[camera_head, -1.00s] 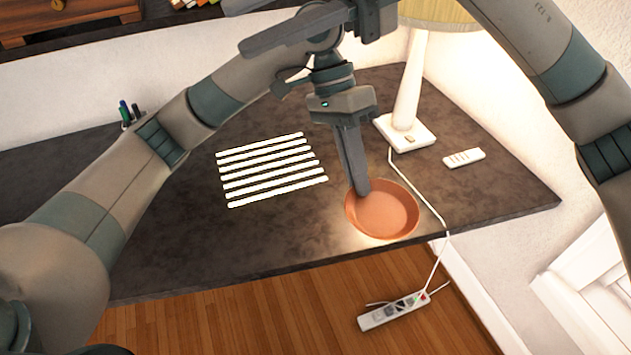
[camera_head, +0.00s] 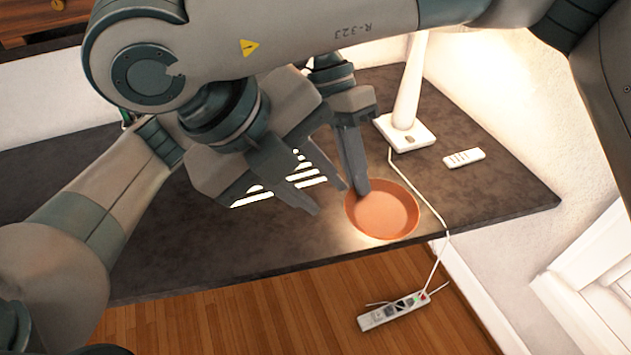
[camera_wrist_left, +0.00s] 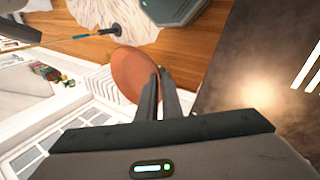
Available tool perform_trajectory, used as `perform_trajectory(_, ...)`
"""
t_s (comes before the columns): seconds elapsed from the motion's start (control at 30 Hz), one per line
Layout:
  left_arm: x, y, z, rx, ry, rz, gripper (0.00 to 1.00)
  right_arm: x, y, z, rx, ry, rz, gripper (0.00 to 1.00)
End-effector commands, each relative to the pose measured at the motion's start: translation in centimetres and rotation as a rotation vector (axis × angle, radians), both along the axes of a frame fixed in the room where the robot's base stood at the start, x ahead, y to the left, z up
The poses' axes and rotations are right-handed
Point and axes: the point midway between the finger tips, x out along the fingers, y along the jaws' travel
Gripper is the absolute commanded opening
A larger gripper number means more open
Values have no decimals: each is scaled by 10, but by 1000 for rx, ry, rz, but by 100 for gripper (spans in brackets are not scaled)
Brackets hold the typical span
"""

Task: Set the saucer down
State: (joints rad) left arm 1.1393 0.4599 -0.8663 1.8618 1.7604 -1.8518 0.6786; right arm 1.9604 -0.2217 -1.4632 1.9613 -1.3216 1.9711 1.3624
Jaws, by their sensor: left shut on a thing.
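The saucer (camera_head: 383,212) is a round terracotta-orange dish. In the head view it shows over the front right edge of the dark table. My left gripper (camera_head: 360,188) is shut on its left rim. In the left wrist view the saucer (camera_wrist_left: 134,72) is pinched at the tips of the left fingers (camera_wrist_left: 157,85), with the wooden floor behind it. I cannot tell whether it touches the table. My right gripper (camera_head: 330,198) is open and empty, just left of the left fingers in the head view, and partly hides my left arm.
The dark table (camera_head: 480,190) has a white lamp base (camera_head: 404,132), a remote (camera_head: 463,158) and white strips (camera_head: 305,178). A cable runs right of the saucer to a power strip (camera_head: 393,311) on the floor. The table's front left is clear.

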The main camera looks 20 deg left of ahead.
Motion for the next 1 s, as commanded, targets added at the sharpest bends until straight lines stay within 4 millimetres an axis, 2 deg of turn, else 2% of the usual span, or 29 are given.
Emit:
perform_trajectory(0.33,0,0,0,0,0,0,0,0,0,-1,1,4,0,26)
perform_trajectory(0.53,0,0,0,0,0,0,0,4,-4,-10,0,7,1,26)
perform_trajectory(0.77,0,0,0,0,0,0,0,14,-14,-34,1,8,1,26)
perform_trajectory(1.0,0,0,0,0,0,0,0,28,-28,-68,1,9,0,26)
